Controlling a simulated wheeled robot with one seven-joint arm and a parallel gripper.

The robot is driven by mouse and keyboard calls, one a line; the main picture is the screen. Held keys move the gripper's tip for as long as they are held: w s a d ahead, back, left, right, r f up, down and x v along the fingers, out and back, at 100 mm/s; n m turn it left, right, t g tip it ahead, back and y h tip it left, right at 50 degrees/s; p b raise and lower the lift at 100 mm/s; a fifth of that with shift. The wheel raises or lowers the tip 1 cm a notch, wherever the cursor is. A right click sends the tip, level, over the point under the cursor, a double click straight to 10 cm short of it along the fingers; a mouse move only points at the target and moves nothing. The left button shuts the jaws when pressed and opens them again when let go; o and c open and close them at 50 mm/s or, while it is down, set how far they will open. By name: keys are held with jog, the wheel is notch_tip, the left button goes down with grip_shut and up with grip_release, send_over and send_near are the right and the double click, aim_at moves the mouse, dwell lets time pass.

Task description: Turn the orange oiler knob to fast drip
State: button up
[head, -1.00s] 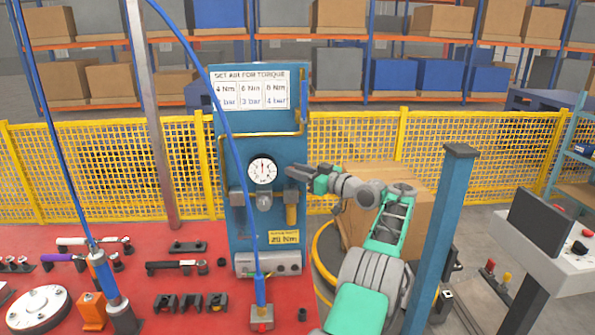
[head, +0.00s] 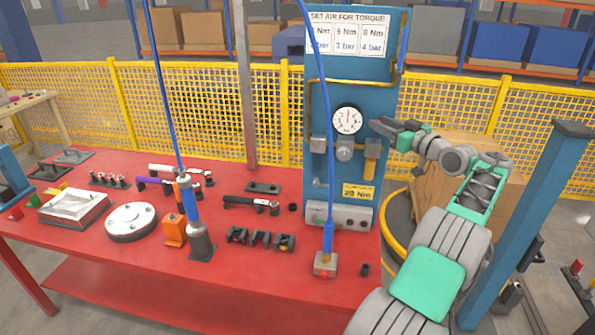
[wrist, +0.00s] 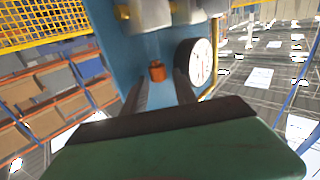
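The small orange oiler knob (wrist: 157,71) shows in the wrist view against the blue panel, ahead of and between my fingertips. In the head view the knob cannot be made out; my gripper is in front of that part of the panel. My gripper (wrist: 162,80) is open and empty, its two dark fingers apart and pointing at the panel. In the head view my gripper (head: 378,125) is just right of the white dial gauge (head: 347,120), above the brass-coloured bowl (head: 370,160). Whether the fingers touch anything cannot be told.
The blue panel (head: 335,180) stands at the back of the red table (head: 290,280). A blue hose (head: 322,110) hangs before it. The gauge (wrist: 198,65) is close beside the right finger in the wrist view. A blue post (head: 525,215) stands right of my arm.

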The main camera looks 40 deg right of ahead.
jog(key=h+b, duration=0.1)
jog(key=b, duration=0.1)
jog(key=m+h+b, duration=0.1)
jog(key=b, duration=0.1)
jog(key=shift+a+f+m+h+b, duration=0.2)
jog(key=shift+f+m+h+b, duration=0.1)
jog(key=shift+f+b, duration=0.1)
jog(key=m+g+h+b, duration=0.1)
jog(key=h, duration=0.1)
jog(key=a+m+g+h+b, duration=0.1)
jog(key=m+h, duration=0.1)
jog(key=w+r+m+g+h+b, duration=0.1)
jog(key=m+h, duration=0.1)
jog(key=h, duration=0.1)
jog(key=shift+a+g, duration=0.3)
jog(key=shift+g, duration=0.1)
jog(key=b+v, duration=0.3)
jog(key=v, duration=0.4)
jog(key=w+a+f+n+g+y+p, duration=0.1)
jog(key=w+a+f+y+p, duration=0.1)
jog(key=a, duration=0.6)
jog(key=w+a+f+n+g+y+p, duration=0.1)
jog(key=w+a+f+y+p, duration=0.1)
jog(key=a, duration=0.7)
jog(key=w+a+f+g+y+p, duration=0.1)
jog(key=w+a+p, duration=0.3)
jog(key=a, duration=0.5)
jog(key=shift+f+n+y, duration=0.4)
jog(key=shift+y, duration=0.4)
